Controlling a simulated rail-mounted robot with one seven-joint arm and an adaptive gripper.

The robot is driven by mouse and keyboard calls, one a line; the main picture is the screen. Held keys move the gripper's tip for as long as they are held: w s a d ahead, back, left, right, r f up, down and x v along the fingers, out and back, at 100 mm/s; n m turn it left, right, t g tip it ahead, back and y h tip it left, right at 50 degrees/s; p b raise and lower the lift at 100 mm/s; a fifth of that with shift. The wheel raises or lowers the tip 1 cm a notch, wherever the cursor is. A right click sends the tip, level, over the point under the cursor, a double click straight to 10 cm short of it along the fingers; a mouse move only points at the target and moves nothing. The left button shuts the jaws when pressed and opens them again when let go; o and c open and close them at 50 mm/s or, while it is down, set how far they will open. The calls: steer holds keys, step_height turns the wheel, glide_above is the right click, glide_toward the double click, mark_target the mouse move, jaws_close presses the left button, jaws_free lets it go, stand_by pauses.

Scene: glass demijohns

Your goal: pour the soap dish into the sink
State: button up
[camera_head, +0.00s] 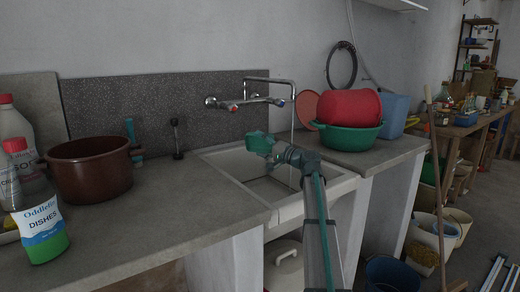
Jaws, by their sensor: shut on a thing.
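My gripper (275,150) is over the white sink (228,158), at the end of my arm, which reaches up from the lower right. It is shut on a small green thing, which I take to be the soap dish (258,142). The dish is above the basin, apart from it, and looks tilted. My gripper and arm hide part of it and part of the basin. I cannot make out what is in the dish.
A tap (246,102) with a tall spout stands behind the sink. A brown pot (90,168) and a dish soap bottle (40,215) are on the left counter. A green basin (345,138) with a red tub (348,106) is on the right.

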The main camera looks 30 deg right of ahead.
steer(key=shift+s+a+n+y+b, duration=0.2)
steer(key=shift+n+b, duration=0.3)
steer(key=shift+b, duration=0.75)
steer(key=shift+s+a+n+y+b, duration=0.1)
steer(key=shift+n+y+b, duration=0.3)
steer(key=shift+b, duration=0.8)
steer(key=shift+w+p, duration=0.15)
steer(key=shift+p, duration=0.2)
stand_by(0.4)
